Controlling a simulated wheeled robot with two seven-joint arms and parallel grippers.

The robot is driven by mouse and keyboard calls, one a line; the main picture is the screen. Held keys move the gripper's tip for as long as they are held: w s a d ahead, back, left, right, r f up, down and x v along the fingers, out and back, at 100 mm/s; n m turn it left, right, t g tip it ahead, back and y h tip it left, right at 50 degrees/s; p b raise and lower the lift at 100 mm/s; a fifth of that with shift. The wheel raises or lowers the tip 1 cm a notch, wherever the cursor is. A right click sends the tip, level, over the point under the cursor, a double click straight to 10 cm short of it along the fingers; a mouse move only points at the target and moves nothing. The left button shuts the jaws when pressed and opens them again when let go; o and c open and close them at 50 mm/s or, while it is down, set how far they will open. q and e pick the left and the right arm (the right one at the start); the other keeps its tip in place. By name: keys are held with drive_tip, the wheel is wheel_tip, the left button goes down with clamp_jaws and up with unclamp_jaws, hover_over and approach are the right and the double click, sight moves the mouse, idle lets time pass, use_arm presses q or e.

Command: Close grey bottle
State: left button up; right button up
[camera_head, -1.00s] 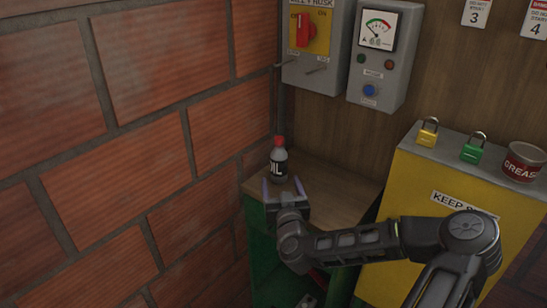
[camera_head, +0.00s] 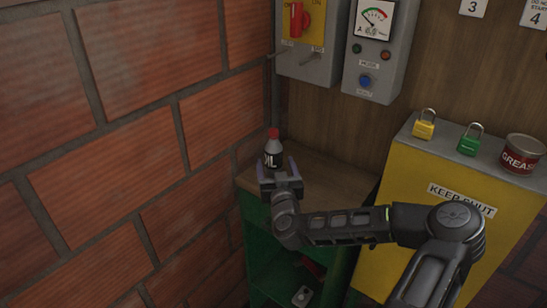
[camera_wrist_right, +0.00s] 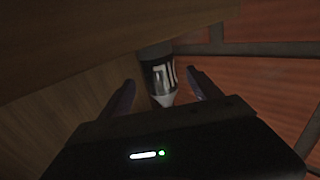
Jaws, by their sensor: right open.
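The grey bottle (camera_head: 273,153) has a red cap and a black label with white letters. It stands upright on the wooden top of a green cabinet, in the corner by the brick wall. My right gripper (camera_head: 279,172) is open in front of the bottle, with its fingers towards it. In the right wrist view the bottle (camera_wrist_right: 158,70) appears upside down between and beyond the open fingers (camera_wrist_right: 161,82). The cap is not visible there, and I cannot tell whether the fingers touch the bottle. My left gripper is not in view.
The green cabinet (camera_head: 261,238) has an open front with small items inside. A yellow box (camera_head: 424,188) at right carries a yellow padlock (camera_head: 424,125), a green padlock (camera_head: 470,140) and a grease tin (camera_head: 522,154). Grey control boxes hang above. The brick wall (camera_head: 110,150) is close on the left.

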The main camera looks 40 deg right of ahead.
sight(275, 161)
drive_tip(key=shift+p+x, duration=0.6)
drive_tip(key=shift+x, duration=2)
drive_tip(key=shift+c, duration=0.5)
clamp_jaws()
